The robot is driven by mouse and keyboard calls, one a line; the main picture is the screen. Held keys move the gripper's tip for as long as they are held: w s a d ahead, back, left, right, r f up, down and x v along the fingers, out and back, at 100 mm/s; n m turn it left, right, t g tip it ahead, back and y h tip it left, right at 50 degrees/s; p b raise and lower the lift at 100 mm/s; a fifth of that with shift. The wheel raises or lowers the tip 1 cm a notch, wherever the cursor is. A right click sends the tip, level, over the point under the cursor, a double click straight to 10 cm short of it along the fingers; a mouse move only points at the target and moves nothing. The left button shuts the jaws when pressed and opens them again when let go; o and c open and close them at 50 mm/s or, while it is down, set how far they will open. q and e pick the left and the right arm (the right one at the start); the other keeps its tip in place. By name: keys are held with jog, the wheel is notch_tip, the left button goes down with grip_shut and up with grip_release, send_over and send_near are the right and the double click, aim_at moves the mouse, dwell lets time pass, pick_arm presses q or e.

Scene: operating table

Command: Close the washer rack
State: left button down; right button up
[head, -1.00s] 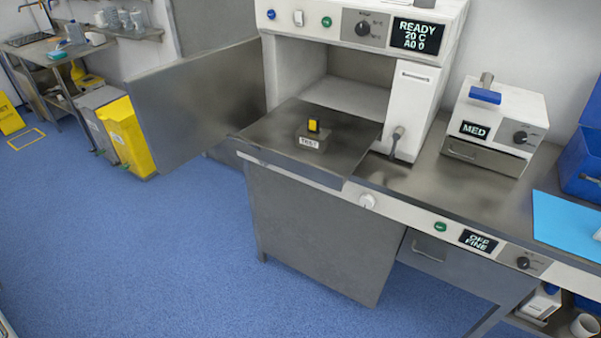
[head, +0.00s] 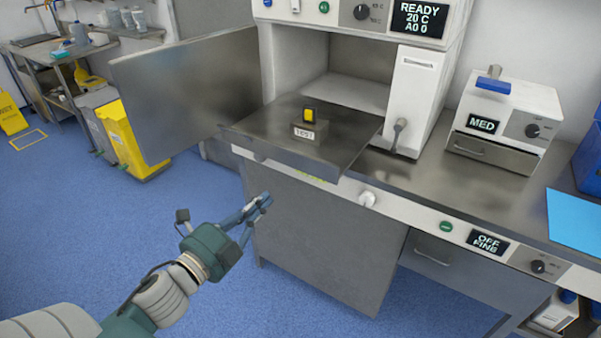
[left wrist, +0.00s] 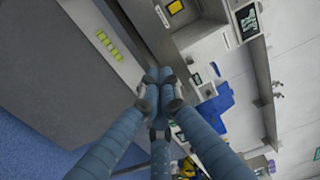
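The washer rack (head: 262,122) is a flat grey metal tray pulled out of the washer's chamber, over the counter's front edge. A dark block (head: 311,123) labelled TEST with a yellow top stands on it. The washer (head: 395,20) reads READY 20 C, A0 0. Its metal door (head: 185,95) stands open to the left. My left gripper (head: 262,203) is below and in front of the rack's front edge, apart from it. Its blue fingers come together with nothing between them, as the left wrist view (left wrist: 160,82) shows. My right gripper is out of view.
Below the rack is a grey cabinet front (head: 320,235) with a white knob (head: 367,199). A MED sealer box (head: 505,120) and a blue sheet (head: 577,218) are on the counter at right. Yellow bin (head: 122,132) stands at left. Blue floor in front is clear.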

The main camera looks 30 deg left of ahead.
aim_at(300, 165)
pick_arm(q)
jog(key=w+p, duration=0.1)
jog(key=w, duration=0.7)
jog(key=w+p, duration=0.1)
jog(key=w, duration=0.3)
jog(key=shift+d+p, duration=0.3)
jog(key=shift+d, duration=0.1)
jog(key=shift+w, duration=0.55)
